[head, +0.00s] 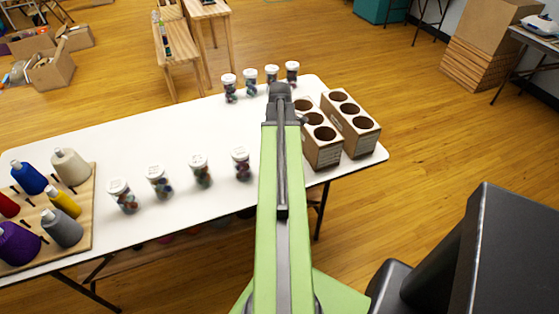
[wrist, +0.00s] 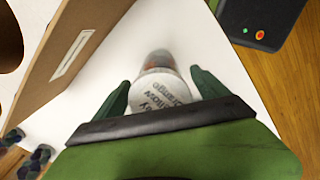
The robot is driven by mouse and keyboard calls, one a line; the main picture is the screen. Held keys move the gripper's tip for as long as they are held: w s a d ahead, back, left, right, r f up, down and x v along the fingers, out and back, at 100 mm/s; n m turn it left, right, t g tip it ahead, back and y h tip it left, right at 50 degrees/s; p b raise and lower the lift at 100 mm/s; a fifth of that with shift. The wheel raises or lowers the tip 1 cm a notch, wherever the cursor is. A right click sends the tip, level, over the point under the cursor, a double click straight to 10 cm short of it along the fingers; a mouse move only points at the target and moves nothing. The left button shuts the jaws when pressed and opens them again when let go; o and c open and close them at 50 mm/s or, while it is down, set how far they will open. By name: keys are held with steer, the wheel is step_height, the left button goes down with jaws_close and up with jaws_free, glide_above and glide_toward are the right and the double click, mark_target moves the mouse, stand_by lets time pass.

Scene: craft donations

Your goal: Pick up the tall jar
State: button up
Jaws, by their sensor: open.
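In the wrist view, a clear jar with a printed white lid (wrist: 163,90) stands between the two green fingers of my gripper (wrist: 160,80). The fingers are apart, one on each side of it, with a gap visible. Some orange shows in the jar below the lid. In the head view my arm covers this jar and the fingertips. Several white-lidded jars stand in a front row, one of them (head: 241,163) just left of my arm. Another row stands at the far edge, with one jar (head: 292,73) at its right end. I cannot tell which jar is the tall one.
Two cardboard carriers with round holes, one nearer (head: 325,155) and one farther (head: 362,140), stand right of my arm. A wooden board (head: 85,220) with thread cones is at the left. The white table (head: 190,130) is clear between the jar rows.

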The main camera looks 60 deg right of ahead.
steer(key=shift+f+b, duration=0.3)
steer(key=shift+f, duration=0.65)
steer(key=shift+r, duration=0.15)
steer(key=shift+c, duration=0.2)
steer(key=c, duration=1.5)
steer(key=shift+r, duration=0.1)
step_height(320, 180, up, 10)
steer(key=p, duration=1)
steer(key=shift+p, duration=0.3)
